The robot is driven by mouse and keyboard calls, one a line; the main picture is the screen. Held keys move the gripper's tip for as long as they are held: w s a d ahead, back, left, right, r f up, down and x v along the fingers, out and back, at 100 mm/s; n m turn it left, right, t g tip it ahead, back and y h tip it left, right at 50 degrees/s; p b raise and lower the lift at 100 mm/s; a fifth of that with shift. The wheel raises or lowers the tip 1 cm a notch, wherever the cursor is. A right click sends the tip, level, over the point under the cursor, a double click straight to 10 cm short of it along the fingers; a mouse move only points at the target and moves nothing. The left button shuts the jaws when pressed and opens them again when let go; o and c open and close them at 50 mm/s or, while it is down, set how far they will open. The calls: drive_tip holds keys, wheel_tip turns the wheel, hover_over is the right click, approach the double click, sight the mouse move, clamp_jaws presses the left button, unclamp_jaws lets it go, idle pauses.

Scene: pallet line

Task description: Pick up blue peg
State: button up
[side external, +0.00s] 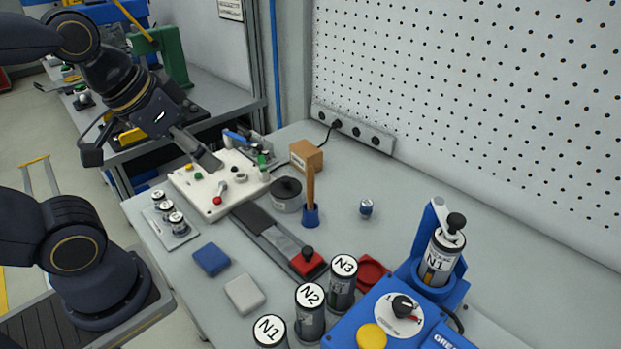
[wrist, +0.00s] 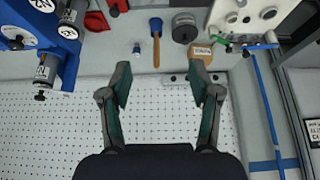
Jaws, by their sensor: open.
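No plain blue peg is clear to me. A small blue-and-white cylinder (side external: 366,209) stands alone on the table right of the wooden-handled tool, and it also shows in the wrist view (wrist: 136,49). A blue elongated piece (side external: 237,137) lies at the rack behind the white panel; its shape is too small to tell. My gripper (side external: 211,160) is above the back of the white panel, tilted, well left of the small cylinder. In the wrist view my gripper (wrist: 160,84) has its two fingers wide apart with nothing between them.
A wooden-handled tool with a blue base (side external: 311,214), a dark round pot (side external: 286,196) and a cardboard box (side external: 306,156) stand mid-table. The white panel (side external: 219,184) has knobs. Labelled canisters (side external: 310,312) and a blue machine (side external: 350,330) fill the front. Table right of the tool is fairly clear.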

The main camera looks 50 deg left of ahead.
drive_tip(key=w+r+n+t, duration=0.1)
drive_tip(key=w+r, duration=0.2)
drive_tip(key=g, duration=0.2)
hover_over(366, 204)
drive_tip(key=s, duration=0.6)
wheel_tip(366, 204, down, 16)
drive_tip(key=shift+m, duration=0.3)
drive_tip(key=x, duration=1)
drive_tip(key=shift+w, duration=0.1)
drive_tip(key=x, duration=0.5)
drive_tip(key=shift+w+f, duration=0.25)
drive_tip(key=shift+f, duration=0.05)
